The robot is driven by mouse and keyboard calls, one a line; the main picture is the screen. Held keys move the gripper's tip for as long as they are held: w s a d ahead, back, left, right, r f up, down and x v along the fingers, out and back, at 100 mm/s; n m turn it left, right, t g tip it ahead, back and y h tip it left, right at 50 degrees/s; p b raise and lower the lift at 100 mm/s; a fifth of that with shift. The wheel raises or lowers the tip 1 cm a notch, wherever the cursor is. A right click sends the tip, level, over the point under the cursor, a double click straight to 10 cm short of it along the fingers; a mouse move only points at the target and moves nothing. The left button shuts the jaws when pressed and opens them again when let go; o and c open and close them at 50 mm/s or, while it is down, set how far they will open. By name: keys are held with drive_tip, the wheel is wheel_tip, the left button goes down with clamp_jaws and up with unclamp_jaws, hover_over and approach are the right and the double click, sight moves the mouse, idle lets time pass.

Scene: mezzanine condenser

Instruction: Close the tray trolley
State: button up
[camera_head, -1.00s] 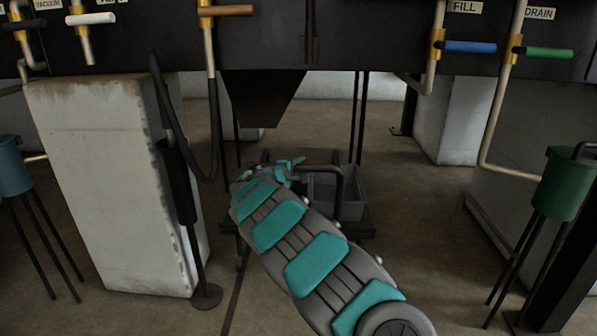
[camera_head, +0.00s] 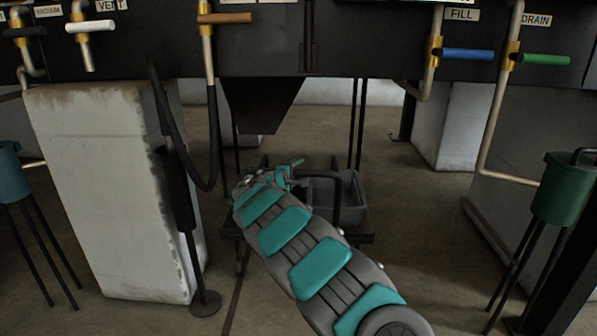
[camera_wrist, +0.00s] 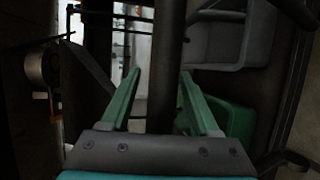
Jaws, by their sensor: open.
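The tray trolley (camera_head: 368,238) is a low dark frame on the floor beneath the machine, partly hidden behind my arm. A grey tray (camera_head: 352,206) sits on it, and a dark bent bar like a handle (camera_head: 337,190) rises at its front. My gripper (camera_head: 288,170) is over the trolley's left part. In the wrist view my gripper (camera_wrist: 159,74) has its green fingers apart, with a dark upright bar (camera_wrist: 167,60) showing between them. I cannot tell whether they touch it. The grey tray (camera_wrist: 222,42) also shows at upper right there.
A pale concrete pier (camera_head: 115,190) and a hanging black hose (camera_head: 213,150) stand left of the trolley. A dark hopper (camera_head: 262,105) hangs above it. A green bucket on legs (camera_head: 560,190) is at right. The floor between trolley and bucket is clear.

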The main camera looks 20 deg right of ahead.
drive_tip(key=v, duration=0.7)
drive_tip(key=shift+s+a+b, duration=0.25)
drive_tip(key=shift+s+b, duration=0.05)
drive_tip(key=shift+s, duration=0.05)
